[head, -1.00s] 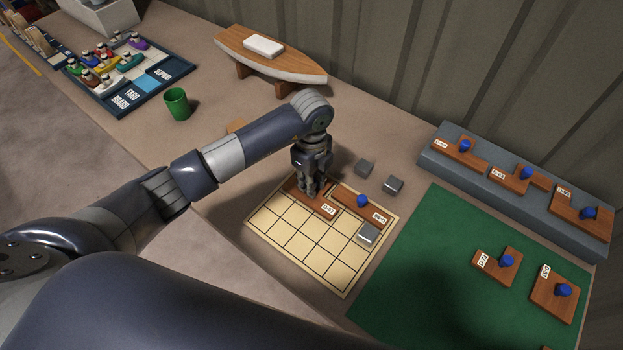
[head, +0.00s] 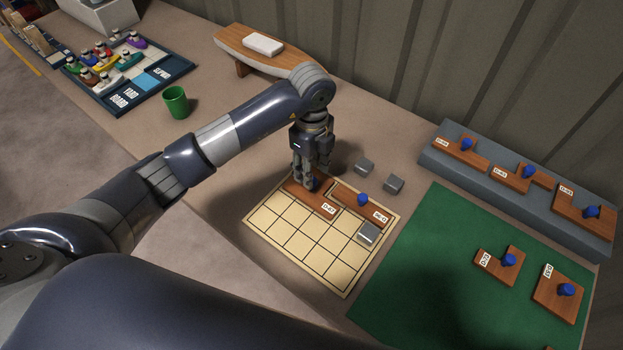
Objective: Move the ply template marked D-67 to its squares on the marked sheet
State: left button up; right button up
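The brown ply template whose label appears to read D-67 (head: 328,207) lies flat on the pale gridded sheet (head: 300,240), along its far left edge. Its blue knob (head: 314,184) shows just below my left gripper (head: 310,182). The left gripper's fingers point down and look parted, just above and around the knob; the template rests on the sheet. A second brown template with a blue knob (head: 362,199) lies beside it on the sheet's far right edge. A grey block (head: 368,233) sits on the sheet's right side. My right gripper is out of view.
Two grey blocks (head: 364,166) stand loose behind the sheet. A green cup (head: 176,102), a boat model (head: 270,55) and a board of toy boats (head: 120,100) lie left.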

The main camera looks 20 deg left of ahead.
pick_arm(q)
notch_tip(320, 180, up, 7)
jog(key=b, duration=0.1)
dwell(0.8)
